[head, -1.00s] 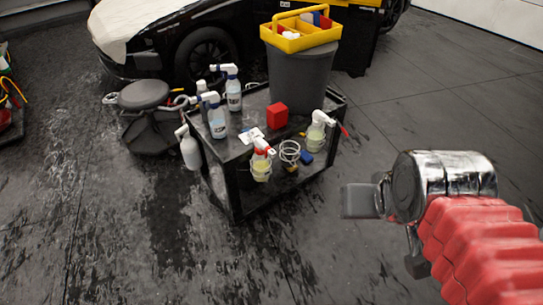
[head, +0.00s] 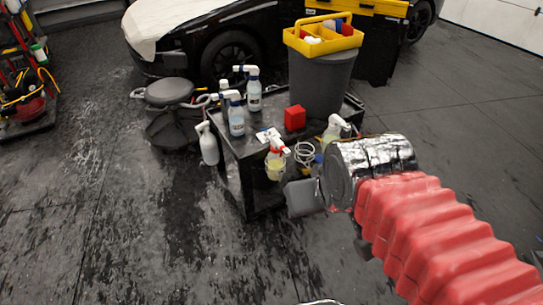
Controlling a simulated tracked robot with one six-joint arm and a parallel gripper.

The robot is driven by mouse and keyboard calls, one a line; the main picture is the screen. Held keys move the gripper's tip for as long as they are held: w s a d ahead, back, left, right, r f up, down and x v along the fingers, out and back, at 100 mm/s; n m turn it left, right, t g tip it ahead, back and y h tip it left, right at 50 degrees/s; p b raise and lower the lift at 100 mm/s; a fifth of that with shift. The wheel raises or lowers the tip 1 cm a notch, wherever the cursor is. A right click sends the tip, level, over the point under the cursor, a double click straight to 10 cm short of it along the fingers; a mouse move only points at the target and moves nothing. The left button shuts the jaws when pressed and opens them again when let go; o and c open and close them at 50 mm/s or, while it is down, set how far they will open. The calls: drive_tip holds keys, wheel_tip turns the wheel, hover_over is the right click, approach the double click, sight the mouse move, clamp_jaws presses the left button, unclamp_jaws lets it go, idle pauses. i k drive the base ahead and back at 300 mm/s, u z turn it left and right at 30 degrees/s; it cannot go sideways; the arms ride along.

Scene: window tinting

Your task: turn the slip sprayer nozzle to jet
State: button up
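Several spray bottles stand on or hang from a black cart (head: 232,150) in the head view. A bottle with a red and white head (head: 277,160) hangs at the cart's front edge. A white-headed bottle (head: 333,130) is at the right end, partly hidden by my arm. Two bottles with blue labels, one front (head: 236,122) and one behind (head: 254,95), stand on top. A pale bottle (head: 208,148) hangs on the left side. I cannot tell which is the slip sprayer or read any nozzle setting. My gripper (head: 303,198) is in front of the cart's right side, apparently empty; its opening is unclear.
A red block (head: 295,117) and a coiled white hose or wire (head: 305,153) are on the cart. A black stool (head: 169,93) is left. The floor in front is clear.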

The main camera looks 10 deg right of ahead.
sight(286, 152)
drive_tip(key=u, duration=0.5)
drive_tip(key=i, duration=1)
drive_tip(key=u, duration=0.05)
